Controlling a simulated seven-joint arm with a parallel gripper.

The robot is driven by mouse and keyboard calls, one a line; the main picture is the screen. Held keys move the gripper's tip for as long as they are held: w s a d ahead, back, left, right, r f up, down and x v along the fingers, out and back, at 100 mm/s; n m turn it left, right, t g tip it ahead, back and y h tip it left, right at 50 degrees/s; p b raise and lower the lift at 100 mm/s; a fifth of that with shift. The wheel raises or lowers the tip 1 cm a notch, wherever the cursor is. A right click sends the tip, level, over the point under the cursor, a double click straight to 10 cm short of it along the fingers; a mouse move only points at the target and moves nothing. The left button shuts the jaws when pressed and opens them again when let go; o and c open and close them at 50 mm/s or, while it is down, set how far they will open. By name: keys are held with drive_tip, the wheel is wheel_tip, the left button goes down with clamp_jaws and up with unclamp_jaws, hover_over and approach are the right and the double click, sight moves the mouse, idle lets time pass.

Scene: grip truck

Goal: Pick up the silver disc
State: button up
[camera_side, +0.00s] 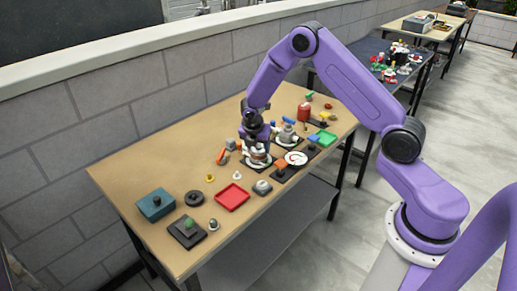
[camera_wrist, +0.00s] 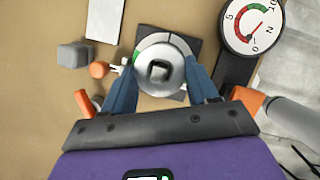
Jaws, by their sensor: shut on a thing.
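The silver disc (camera_wrist: 160,68), round with a dark square knob on top, is in the upper middle of the wrist view. My gripper (camera_wrist: 161,85) has its two blue fingers on either side of the disc, shut on it. Behind the disc is a white ring with a green part, over a dark square plate (camera_wrist: 194,42). I cannot tell whether the disc still touches it. In the side view my gripper (camera_side: 257,150) is low over the table, and the disc is mostly hidden by it.
A dial gauge (camera_wrist: 253,25) on a dark base is right of the gripper. A grey block (camera_wrist: 74,55) and an orange-headed part (camera_wrist: 99,70) lie left.

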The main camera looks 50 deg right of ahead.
drive_tip(key=shift+r, duration=0.15)
drive_tip(key=shift+r, duration=0.65)
drive_tip(key=s+a+r, duration=0.2)
drive_tip(key=s+r, duration=0.9)
drive_tip(key=s, duration=0.2)
hover_over(208, 180)
wheel_tip(208, 180, down, 10)
drive_tip(key=r, duration=0.1)
drive_tip(key=shift+f, duration=2.45)
drive_tip(key=shift+f, duration=1.5)
